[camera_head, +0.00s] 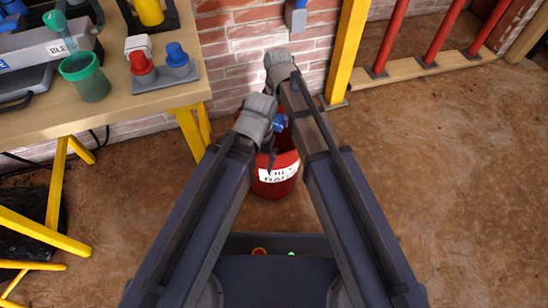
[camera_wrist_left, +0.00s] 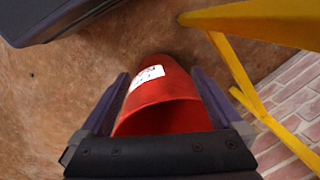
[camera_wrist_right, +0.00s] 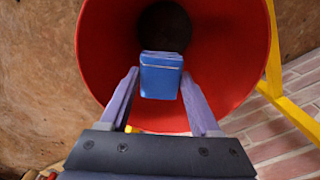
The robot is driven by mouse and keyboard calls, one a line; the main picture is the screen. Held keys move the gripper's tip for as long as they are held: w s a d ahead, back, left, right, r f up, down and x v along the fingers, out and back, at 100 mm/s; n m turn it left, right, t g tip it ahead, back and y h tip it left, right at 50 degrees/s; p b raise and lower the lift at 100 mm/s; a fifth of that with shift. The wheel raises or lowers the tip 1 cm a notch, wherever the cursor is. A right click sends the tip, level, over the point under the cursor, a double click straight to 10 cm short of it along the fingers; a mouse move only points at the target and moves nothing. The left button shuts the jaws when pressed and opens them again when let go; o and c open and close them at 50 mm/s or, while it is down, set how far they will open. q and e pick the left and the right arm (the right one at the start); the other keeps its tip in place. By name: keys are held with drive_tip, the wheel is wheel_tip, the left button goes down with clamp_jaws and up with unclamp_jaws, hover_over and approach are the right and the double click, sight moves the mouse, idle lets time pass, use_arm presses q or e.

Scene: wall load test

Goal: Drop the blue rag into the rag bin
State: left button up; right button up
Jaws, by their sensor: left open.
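The blue rag (camera_wrist_right: 161,78) shows as a small folded block between the fingertips of my right gripper (camera_wrist_right: 161,88), which is shut on it. In the right wrist view it hangs over the open mouth of the red rag bin (camera_wrist_right: 95,50). In the head view the rag (camera_head: 279,121) is a small blue patch, partly hidden by my arms. The bin (camera_head: 275,185) stands on the floor with a white label, its mouth mostly covered. My left gripper (camera_wrist_left: 160,92) is open and empty, its fingers spread in front of the bin (camera_wrist_left: 158,100).
A wooden workbench (camera_head: 130,112) with yellow legs stands at the left, holding a green cup (camera_head: 86,78) and several coloured items. A brick wall (camera_head: 245,50) and a yellow post (camera_head: 346,50) are behind the bin. The floor at the right is clear.

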drive_tip(key=o, duration=0.5)
drive_tip(key=shift+c, duration=0.2)
wheel_tip(320, 180, up, 8)
drive_tip(key=p, duration=0.8)
drive_tip(key=shift+f, duration=0.1)
drive_tip(key=shift+f+b, duration=0.2)
drive_tip(key=shift+b, duration=0.1)
wheel_tip(320, 180, down, 8)
drive_tip(key=b, duration=0.7)
drive_tip(key=shift+r+b, duration=0.15)
drive_tip(key=shift+b, duration=0.2)
drive_tip(key=shift+r+p, duration=0.6)
drive_tip(key=shift+f, duration=0.15)
